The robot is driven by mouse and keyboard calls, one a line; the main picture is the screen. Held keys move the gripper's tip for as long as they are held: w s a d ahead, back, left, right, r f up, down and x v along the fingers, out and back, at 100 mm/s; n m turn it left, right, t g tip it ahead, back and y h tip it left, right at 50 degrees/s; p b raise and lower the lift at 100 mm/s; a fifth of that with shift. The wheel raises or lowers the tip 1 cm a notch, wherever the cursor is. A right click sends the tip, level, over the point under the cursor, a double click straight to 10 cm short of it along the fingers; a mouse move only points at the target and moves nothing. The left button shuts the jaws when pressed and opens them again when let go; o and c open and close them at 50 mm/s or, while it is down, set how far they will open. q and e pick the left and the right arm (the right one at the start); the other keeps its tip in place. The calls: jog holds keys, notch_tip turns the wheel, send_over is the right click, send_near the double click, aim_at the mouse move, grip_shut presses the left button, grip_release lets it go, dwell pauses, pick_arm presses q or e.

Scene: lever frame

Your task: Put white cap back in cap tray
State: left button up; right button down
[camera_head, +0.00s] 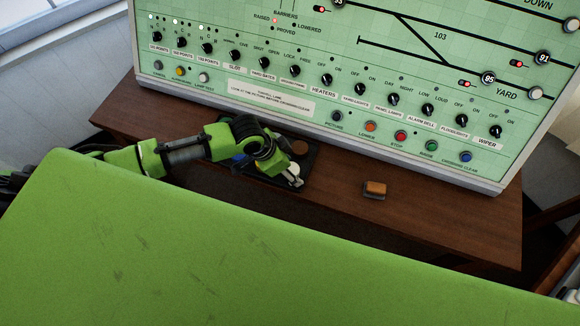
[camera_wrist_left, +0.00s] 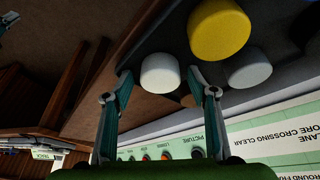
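The black cap tray (camera_head: 311,160) lies on the brown desk below the panel. My left gripper (camera_head: 293,182) is over its front right part. In the left wrist view a white cap (camera_wrist_left: 160,73) lies between the two open fingertips of my left gripper (camera_wrist_left: 160,80), with a gap visible on each side. It seems to be at the tray's edge; I cannot tell whether it rests in the tray. Beside it are a yellow cap (camera_wrist_left: 218,30) and a pale grey-white cap (camera_wrist_left: 247,68). A brown cap (camera_head: 300,147) sits in the tray.
A small brown block (camera_head: 375,190) lies on the desk right of the tray, with clear desk (camera_head: 440,212) around it. The green control panel (camera_head: 300,70), with knobs and buttons, rises directly behind the tray. A large green surface (camera_head: 180,245) fills the near foreground.

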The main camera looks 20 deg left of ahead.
pick_arm(q)
jog(key=v, duration=1.2)
jog(key=shift+b, duration=0.35)
dwell(2.0)
